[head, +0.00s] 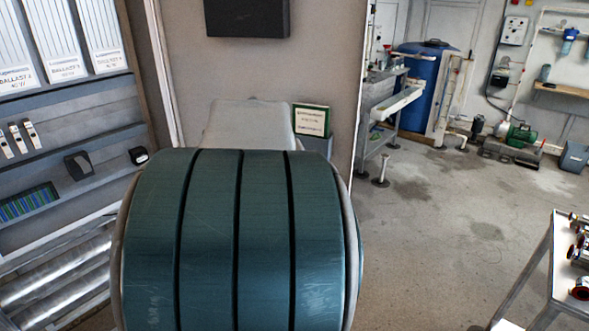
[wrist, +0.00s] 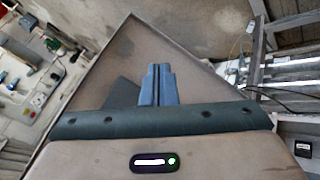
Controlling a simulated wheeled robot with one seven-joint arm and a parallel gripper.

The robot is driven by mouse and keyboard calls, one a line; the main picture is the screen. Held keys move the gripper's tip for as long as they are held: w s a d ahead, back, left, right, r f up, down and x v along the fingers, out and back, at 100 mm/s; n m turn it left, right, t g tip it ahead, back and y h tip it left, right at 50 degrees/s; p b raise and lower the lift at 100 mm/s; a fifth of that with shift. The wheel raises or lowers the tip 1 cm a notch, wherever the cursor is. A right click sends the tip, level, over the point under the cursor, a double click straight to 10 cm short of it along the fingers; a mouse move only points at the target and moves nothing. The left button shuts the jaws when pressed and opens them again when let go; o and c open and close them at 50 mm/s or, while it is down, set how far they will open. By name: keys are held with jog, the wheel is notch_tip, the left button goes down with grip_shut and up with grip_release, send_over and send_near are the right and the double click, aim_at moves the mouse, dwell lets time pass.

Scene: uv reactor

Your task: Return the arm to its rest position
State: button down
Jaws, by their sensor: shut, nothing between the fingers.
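My gripper (wrist: 157,85) shows in the wrist view, its two blue fingers pressed together at the centre. Nothing is between them. Behind the fingers is the teal and beige housing of my wrist. Beyond the fingertips is a plain grey-beige surface, and the fingers appear clear of it. In the head view a large teal, banded part, which looks like my own arm close to the camera, fills the lower middle. The gripper itself cannot be made out there.
In the head view a rack with ballast boxes (head: 62,50) stands at the left. A blue barrel (head: 425,98) and a metal bench (head: 383,135) stand at the back. A table with fittings (head: 562,255) is at the right edge. The concrete floor (head: 450,240) between is open.

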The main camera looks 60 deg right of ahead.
jog(key=s+a+r, duration=0.3)
jog(key=r, duration=0.3)
jog(key=shift+a, duration=0.2)
jog(key=w+a+f+n+t+y, duration=0.1)
jog(key=w+a+f+n+t, duration=0.15)
jog(key=w+a, duration=0.4)
jog(key=w+a+f+n+t+y, duration=0.1)
jog(key=w+a+f+n+y, duration=0.1)
jog(key=w+a+f, duration=0.45)
jog(key=a+f+n+y, duration=0.2)
jog(key=a, duration=1)
jog(key=s+a+f+n+y+p, duration=0.1)
jog(key=a+f+n+y, duration=0.1)
jog(key=a, duration=1.1)
jog(key=shift+s+a+f+n, duration=0.15)
jog(key=shift+a+f+n, duration=0.15)
jog(key=shift+f+n, duration=0.25)
jog(key=shift+s+f, duration=0.15)
